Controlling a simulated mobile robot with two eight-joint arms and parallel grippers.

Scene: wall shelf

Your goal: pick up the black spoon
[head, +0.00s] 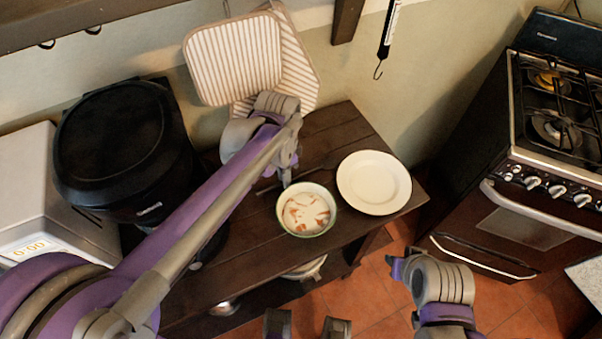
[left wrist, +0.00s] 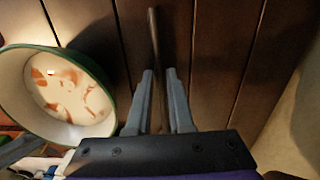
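The black spoon (head: 312,170) is a thin dark shape lying on the dark wooden shelf top, behind the bowl and left of the plate. In the left wrist view its dark handle (left wrist: 154,35) runs away from the camera, between the finger tips. My left gripper (head: 286,180) points down over the spoon beside the bowl. Its two fingers (left wrist: 159,73) stand apart, one on each side of the handle, with a gap visible. I cannot tell whether they touch it. The gripper hides part of the spoon.
A bowl (head: 306,221) with pale, orange-flecked contents stands close to my left gripper. It also shows in the left wrist view (left wrist: 22,92). A white plate (head: 374,183) is to the right. A black appliance (head: 124,150) stands left, and striped pads (head: 234,59) hang behind.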

